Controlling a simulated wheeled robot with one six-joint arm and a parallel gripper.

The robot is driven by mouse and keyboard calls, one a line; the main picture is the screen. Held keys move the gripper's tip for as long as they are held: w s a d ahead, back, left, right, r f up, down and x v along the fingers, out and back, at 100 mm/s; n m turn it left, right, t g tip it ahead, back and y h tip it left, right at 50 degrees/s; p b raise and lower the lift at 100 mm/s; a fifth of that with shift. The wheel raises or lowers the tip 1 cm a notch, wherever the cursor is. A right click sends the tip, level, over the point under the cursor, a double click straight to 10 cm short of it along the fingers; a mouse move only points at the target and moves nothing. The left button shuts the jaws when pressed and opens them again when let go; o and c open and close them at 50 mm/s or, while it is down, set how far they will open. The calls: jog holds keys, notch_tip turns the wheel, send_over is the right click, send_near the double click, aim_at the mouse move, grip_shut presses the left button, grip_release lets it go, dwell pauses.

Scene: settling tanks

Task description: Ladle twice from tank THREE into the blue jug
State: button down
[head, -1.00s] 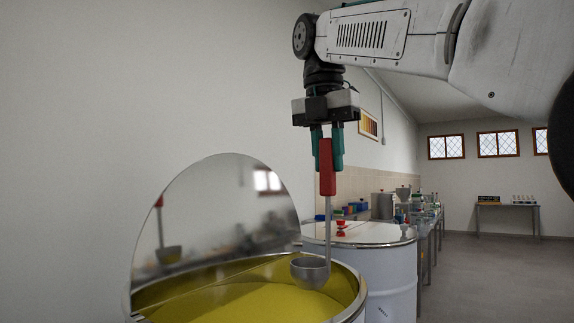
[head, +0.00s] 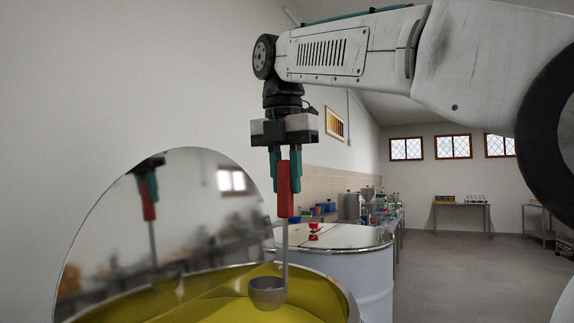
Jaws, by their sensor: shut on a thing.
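My gripper (head: 283,170) is shut on the red handle of a ladle (head: 288,192), which hangs upright below it. The ladle's grey bowl (head: 267,293) is over or at the yellow-green liquid (head: 225,305) in an open tank (head: 345,297). I cannot tell whether the bowl touches the liquid or what it holds. The tank's round shiny lid (head: 165,230) stands raised at the back left and mirrors the ladle. No number shows on the tank. The blue jug cannot be made out.
A second, white tank (head: 362,270) with a closed lid stands right behind the open one, with a small red object (head: 314,231) on top. Beyond it a long bench (head: 398,218) carries several containers. A table (head: 462,205) stands at the far wall. The floor (head: 460,275) at right is clear.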

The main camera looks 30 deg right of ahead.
aim_at(286, 286)
jog(key=shift+f, duration=10.3)
